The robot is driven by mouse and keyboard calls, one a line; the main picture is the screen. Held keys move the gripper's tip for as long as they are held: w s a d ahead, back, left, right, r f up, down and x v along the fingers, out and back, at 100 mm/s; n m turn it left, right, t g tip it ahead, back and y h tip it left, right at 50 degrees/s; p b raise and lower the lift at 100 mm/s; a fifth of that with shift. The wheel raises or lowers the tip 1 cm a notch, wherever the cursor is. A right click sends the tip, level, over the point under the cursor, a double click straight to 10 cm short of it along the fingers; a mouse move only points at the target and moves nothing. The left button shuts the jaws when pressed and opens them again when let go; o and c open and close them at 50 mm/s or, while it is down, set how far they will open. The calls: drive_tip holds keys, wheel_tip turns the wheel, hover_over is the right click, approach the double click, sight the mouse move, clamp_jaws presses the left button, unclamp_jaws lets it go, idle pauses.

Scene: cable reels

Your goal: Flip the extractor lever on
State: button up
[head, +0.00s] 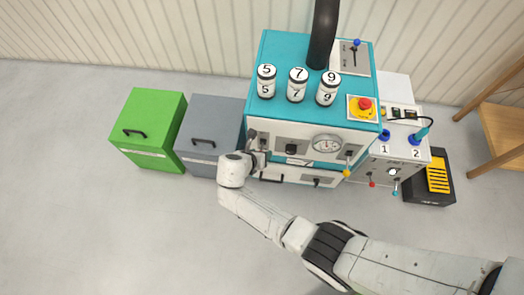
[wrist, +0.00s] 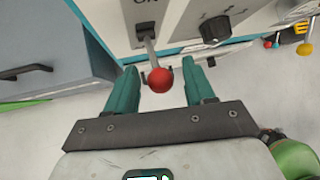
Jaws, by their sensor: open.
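A lever with a red ball knob (wrist: 159,80) sticks out of a dark slot on the white machine front in the wrist view. A partly cut-off label, seemingly "ON", is above its slot. My gripper (wrist: 165,72) is open, with one teal finger on each side of the red knob and a visible gap to each. In the head view my gripper (head: 259,150) is at the left end of the teal and white machine's front (head: 291,142) and hides this lever. A blue-knobbed lever (head: 357,43) stands on top near the black duct. I cannot read which lever is the extractor's.
A black dial (wrist: 215,28) is right of the red-knobbed lever. A yellow-knobbed lever (head: 346,172) is at the front's right end. A grey cabinet (head: 208,120) and a green cabinet (head: 150,125) stand to the left. The floor in front is clear.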

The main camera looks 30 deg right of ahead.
drive_tip(key=p+v, duration=0.2)
drive_tip(key=v, duration=0.6)
drive_tip(key=shift+s, duration=0.1)
drive_tip(key=s+d+r+m+g+y+p, duration=0.1)
drive_tip(key=s+d+r+m, duration=0.3)
drive_tip(key=s+m, duration=0.4)
drive_tip(key=s+d+r+m+g+y+p, duration=0.1)
drive_tip(key=s+d+r+m+y, duration=0.2)
drive_tip(key=s+m, duration=0.6)
drive_tip(key=s+d+r+m+g+y+p, duration=0.1)
drive_tip(key=s+d+r+m, duration=0.5)
drive_tip(key=m, duration=0.6)
wheel_tip(320, 180, up, 2)
drive_tip(key=s+y, duration=0.1)
drive_tip(key=s, duration=0.1)
drive_tip(key=shift+s+d+y, duration=0.2)
drive_tip(key=shift+s+y, duration=0.1)
drive_tip(key=shift+y, duration=0.1)
